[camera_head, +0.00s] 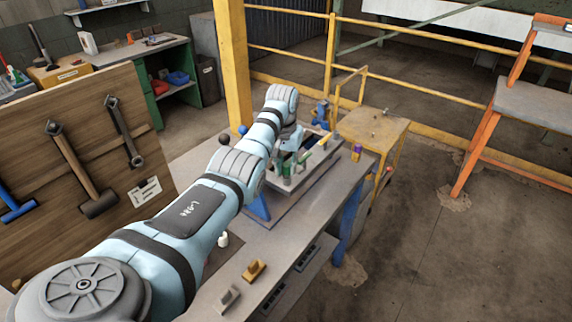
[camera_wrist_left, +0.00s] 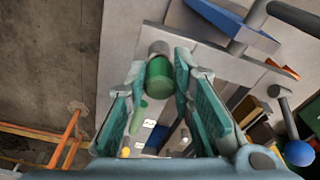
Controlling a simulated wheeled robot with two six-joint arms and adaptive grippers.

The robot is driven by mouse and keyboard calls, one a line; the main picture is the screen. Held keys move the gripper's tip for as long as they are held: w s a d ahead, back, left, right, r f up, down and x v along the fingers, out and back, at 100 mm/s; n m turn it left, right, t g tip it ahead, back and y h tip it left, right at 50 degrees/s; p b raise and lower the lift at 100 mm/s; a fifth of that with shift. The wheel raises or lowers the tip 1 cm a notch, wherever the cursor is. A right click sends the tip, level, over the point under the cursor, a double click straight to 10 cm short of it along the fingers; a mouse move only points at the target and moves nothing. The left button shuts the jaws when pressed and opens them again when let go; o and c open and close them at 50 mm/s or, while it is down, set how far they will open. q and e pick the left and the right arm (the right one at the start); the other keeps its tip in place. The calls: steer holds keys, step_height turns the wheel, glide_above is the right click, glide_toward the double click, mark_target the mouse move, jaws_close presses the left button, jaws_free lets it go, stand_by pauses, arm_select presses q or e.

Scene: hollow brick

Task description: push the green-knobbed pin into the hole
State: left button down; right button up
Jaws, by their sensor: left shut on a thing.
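The green-knobbed pin shows in the wrist view as a green cylinder (camera_wrist_left: 160,78) with a grey end, between my left gripper's two teal fingertips. My left gripper (camera_wrist_left: 159,66) is shut on this green knob. In the head view my left arm reaches from the lower left to the grey fixture plate (camera_head: 318,164) on the workbench. Green parts (camera_head: 287,168) show there close to the wrist, small and partly covered. The hole is not visible, and I cannot tell how deep the pin sits. My right gripper is not in view.
The grey workbench (camera_head: 262,235) has a tan block (camera_head: 254,270) and a grey block (camera_head: 228,298) near its front. A purple-topped part (camera_head: 356,152) stands right of the fixture. A wooden tool board (camera_head: 75,165) stands at left. A yellow stand (camera_head: 372,130) is behind.

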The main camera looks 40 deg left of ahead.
arm_select(q)
steer(key=shift+f, duration=0.7)
steer(key=c, duration=1.3)
jaws_free()
steer(key=r, duration=0.4)
steer(key=s+r, duration=0.1)
steer(key=r, duration=0.7)
steer(key=shift+s+d, duration=0.2)
steer(key=shift+d, duration=0.05)
